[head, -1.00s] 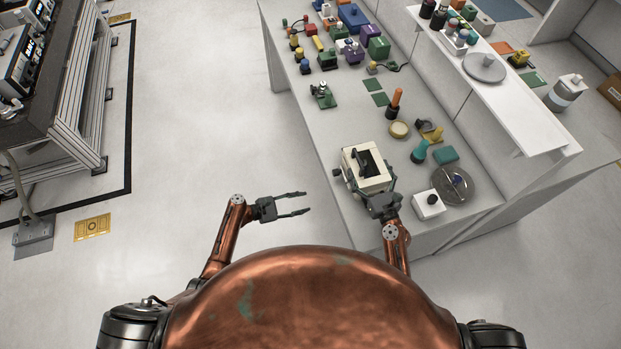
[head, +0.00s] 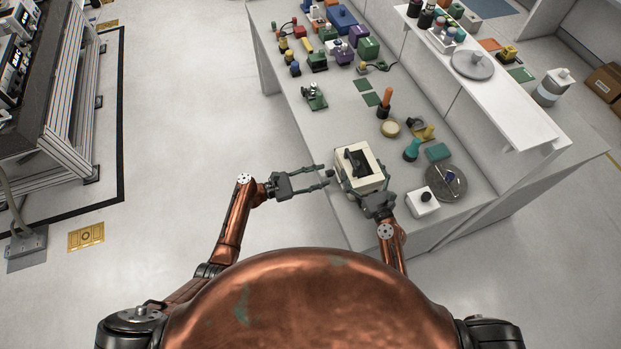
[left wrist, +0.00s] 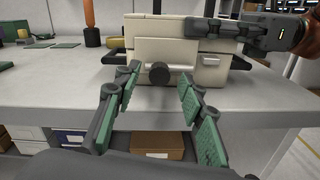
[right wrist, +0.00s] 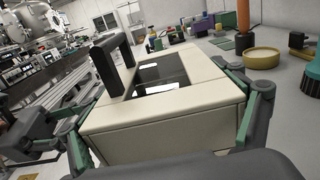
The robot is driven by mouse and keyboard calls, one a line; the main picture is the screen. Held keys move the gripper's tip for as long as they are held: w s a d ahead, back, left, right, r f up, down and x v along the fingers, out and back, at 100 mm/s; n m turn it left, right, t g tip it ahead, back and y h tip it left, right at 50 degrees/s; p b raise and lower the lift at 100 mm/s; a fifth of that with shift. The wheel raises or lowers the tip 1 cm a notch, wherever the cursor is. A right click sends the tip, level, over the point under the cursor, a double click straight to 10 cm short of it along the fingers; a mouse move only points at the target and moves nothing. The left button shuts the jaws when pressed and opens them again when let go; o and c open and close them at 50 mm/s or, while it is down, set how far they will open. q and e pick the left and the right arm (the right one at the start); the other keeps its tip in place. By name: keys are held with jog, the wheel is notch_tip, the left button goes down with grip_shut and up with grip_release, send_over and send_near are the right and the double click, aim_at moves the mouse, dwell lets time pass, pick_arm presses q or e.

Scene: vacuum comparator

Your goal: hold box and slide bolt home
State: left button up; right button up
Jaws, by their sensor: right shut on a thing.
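A cream box (head: 366,178) with a black top handle (head: 355,160) stands on the bench near its front edge. My right gripper (head: 374,194) is shut on the box, with its fingers on opposite sides of the box in the right wrist view (right wrist: 165,132). On the box's left side is a bolt with a round dark knob (left wrist: 158,73). My left gripper (head: 328,177) is open, and its fingertips point at that side. In the left wrist view the knob shows between and beyond the open fingers (left wrist: 158,88); I cannot tell whether they touch it.
A white block with a dark knob (head: 422,201) and a round metal plate (head: 446,183) stand right of the box.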

pick_arm(q)
jog(key=shift+x, duration=1)
jog(key=shift+c, duration=0.7)
grip_shut()
jog(key=shift+s, duration=0.1)
jog(key=shift+s+d, duration=0.25)
jog(key=shift+s, duration=0.45)
jog(key=shift+s+d, duration=0.25)
jog(key=shift+s, duration=0.45)
jog(key=shift+o, duration=1.8)
grip_release()
jog(key=shift+w, duration=0.1)
jog(key=v, duration=0.7)
